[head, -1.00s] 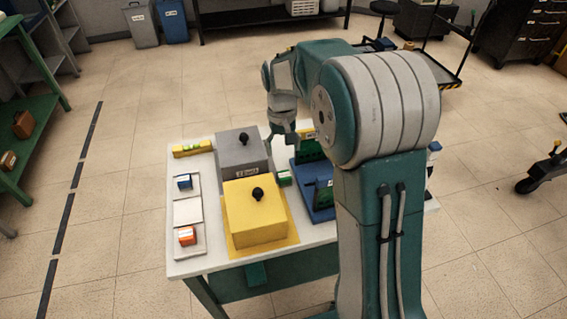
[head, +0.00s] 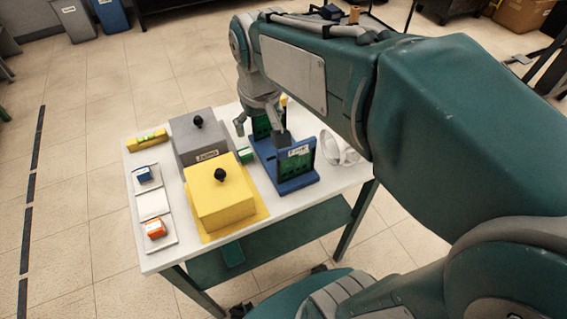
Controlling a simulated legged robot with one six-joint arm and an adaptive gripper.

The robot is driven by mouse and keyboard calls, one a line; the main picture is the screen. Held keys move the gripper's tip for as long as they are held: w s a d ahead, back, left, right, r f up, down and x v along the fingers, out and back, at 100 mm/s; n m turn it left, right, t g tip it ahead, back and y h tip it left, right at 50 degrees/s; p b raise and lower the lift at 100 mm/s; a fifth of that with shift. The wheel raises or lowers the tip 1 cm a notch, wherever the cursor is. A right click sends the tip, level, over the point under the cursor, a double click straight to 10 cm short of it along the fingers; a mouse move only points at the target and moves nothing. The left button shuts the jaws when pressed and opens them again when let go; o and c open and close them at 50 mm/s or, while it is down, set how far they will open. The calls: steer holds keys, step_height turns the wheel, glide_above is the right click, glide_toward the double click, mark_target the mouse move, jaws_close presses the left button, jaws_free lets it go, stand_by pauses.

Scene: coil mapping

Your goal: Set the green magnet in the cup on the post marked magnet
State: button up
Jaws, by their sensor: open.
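A small green block with a pale side (head: 245,155), which may be the green magnet, lies on the white table between the grey box and the blue stand. My gripper (head: 262,134) points down above the far part of the blue stand. It is open, with its fingers spread, and the green block lies apart from it, below and to its left. Whether anything is between the fingers is too small to tell. I cannot make out a post marked magnet or its cup; my arm hides part of the table's far right.
The blue stand (head: 298,184) holds upright green panels. A grey box (head: 199,137) and a yellow box (head: 221,198), both with black knobs, stand to its left. Blue (head: 143,173) and orange (head: 155,229) blocks sit on pale tiles. A white rounded object (head: 340,150) lies right.

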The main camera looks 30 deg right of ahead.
steer(key=s+t, duration=0.2)
steer(key=s, duration=0.8)
steer(key=shift+s+f+t, duration=0.35)
steer(key=shift+t, duration=0.05)
steer(key=shift+o, duration=0.4)
steer(key=shift+s+f, duration=0.1)
steer(key=shift+s, duration=0.1)
steer(key=g, duration=0.4)
glide_above(245, 152)
step_height(245, 152, down, 15)
steer(key=shift+s+d+r, duration=0.1)
steer(key=shift+r, duration=0.1)
steer(key=shift+f, duration=3.1)
jaws_close()
